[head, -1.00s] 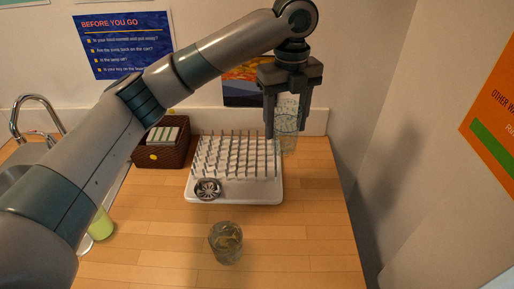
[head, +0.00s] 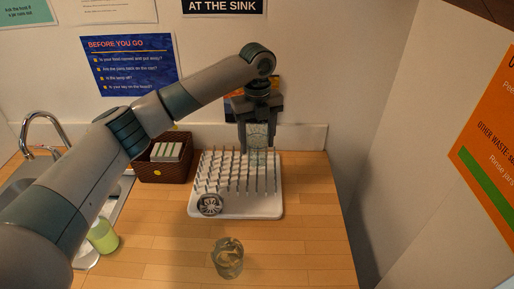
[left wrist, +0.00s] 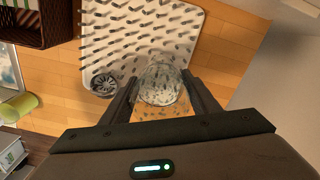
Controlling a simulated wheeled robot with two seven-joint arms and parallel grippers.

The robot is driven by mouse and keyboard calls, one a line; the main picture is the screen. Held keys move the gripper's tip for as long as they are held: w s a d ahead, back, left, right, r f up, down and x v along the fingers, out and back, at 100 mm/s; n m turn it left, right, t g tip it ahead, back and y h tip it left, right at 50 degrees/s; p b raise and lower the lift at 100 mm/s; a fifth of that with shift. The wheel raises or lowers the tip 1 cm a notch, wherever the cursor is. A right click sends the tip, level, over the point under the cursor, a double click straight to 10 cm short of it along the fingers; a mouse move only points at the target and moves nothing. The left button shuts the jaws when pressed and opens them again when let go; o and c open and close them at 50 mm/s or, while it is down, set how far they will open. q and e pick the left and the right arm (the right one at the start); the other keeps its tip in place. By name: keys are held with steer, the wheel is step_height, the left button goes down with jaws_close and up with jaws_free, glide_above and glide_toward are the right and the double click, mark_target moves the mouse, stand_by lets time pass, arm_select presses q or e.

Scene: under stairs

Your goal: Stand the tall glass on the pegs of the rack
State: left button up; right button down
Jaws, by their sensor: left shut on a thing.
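The tall glass (head: 259,137) is clear and hard to make out. My left gripper (head: 259,146) is shut on it, with one finger on each side, above the back right part of the rack. The glass also shows between the fingers in the left wrist view (left wrist: 160,84). The white rack (head: 236,211) stands on the counter with rows of upright grey pegs. Whether the glass touches the pegs beneath it I cannot tell. My right gripper is in neither view.
A short clear glass (head: 228,258) stands on the counter in front of the rack. A round metal piece (head: 209,205) sits at the rack's front left. A brown basket (head: 164,158), a green cup (head: 103,236) and the sink are left. The counter right of the rack is clear.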

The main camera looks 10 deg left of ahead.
mark_target(257, 151)
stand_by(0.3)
arm_select(q)
step_height(257, 151, down, 3)
steer(key=shift+f+p, duration=0.15)
steer(key=shift+p, duration=0.9)
steer(key=shift+f, duration=0.35)
steer(key=o, duration=1.5)
steer(key=shift+f, duration=0.15)
